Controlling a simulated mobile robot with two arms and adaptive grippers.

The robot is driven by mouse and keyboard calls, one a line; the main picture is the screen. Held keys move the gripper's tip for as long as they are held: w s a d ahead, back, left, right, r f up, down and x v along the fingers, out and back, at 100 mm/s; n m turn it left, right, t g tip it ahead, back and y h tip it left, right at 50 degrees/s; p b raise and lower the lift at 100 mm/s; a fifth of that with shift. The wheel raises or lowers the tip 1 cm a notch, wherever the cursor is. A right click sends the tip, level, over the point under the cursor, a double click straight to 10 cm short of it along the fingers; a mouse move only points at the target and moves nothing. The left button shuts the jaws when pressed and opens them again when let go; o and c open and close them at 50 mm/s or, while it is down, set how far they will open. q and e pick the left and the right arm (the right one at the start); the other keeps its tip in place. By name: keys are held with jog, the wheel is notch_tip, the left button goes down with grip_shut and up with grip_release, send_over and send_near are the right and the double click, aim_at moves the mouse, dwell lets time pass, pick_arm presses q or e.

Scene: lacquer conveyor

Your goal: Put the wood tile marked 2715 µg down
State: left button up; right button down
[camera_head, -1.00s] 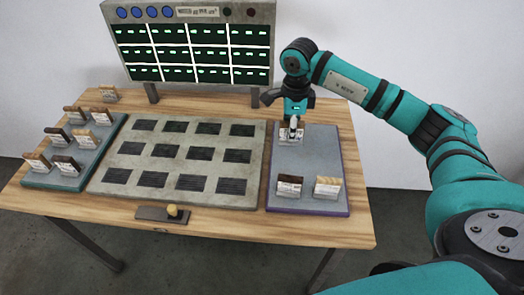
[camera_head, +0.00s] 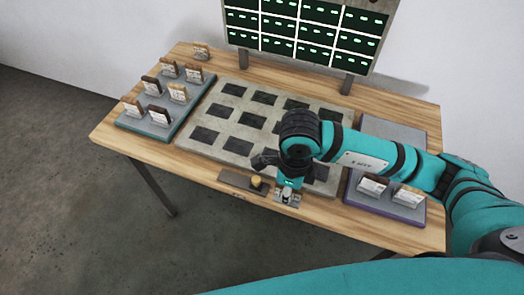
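My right gripper (camera_head: 287,196) is at the front edge of the table, just right of the yellow knob, pointing down. It is shut on a small tile (camera_head: 278,197) with a pale face, mostly hidden by the fingers; its marking is too small to read. Whether the tile touches the table I cannot tell. My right arm covers part of the grey slotted board (camera_head: 222,150). My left gripper is not in view.
The left tray (camera_head: 150,128) carries several labelled tiles, and one tile (camera_head: 201,51) stands behind it. A yellow knob (camera_head: 256,181) sits on a plate; a display panel (camera_head: 300,32) stands behind.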

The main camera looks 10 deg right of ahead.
jog(key=shift+a+r, duration=0.1)
jog(key=shift+a, duration=0.25)
jog(key=w+p, duration=0.1)
jog(key=w, duration=0.4)
jog(key=w+d+f+p, duration=0.1)
jog(key=w, duration=0.4)
jog(key=w+p, duration=0.2)
jog(key=w, duration=0.3)
jog(key=shift+w+d+f, duration=0.1)
jog(key=shift+d+f, duration=0.15)
jog(key=shift+d, duration=0.05)
jog(key=shift+w+f, duration=0.1)
notch_tip(320, 180, down, 3)
jog(key=shift+r+p, duration=0.1)
jog(key=shift+p, duration=0.8)
jog(key=shift+f, duration=0.25)
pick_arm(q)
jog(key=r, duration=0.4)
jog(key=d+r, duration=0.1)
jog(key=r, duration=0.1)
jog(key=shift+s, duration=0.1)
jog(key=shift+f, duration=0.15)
pick_arm(e)
jog(key=shift+f, duration=0.15)
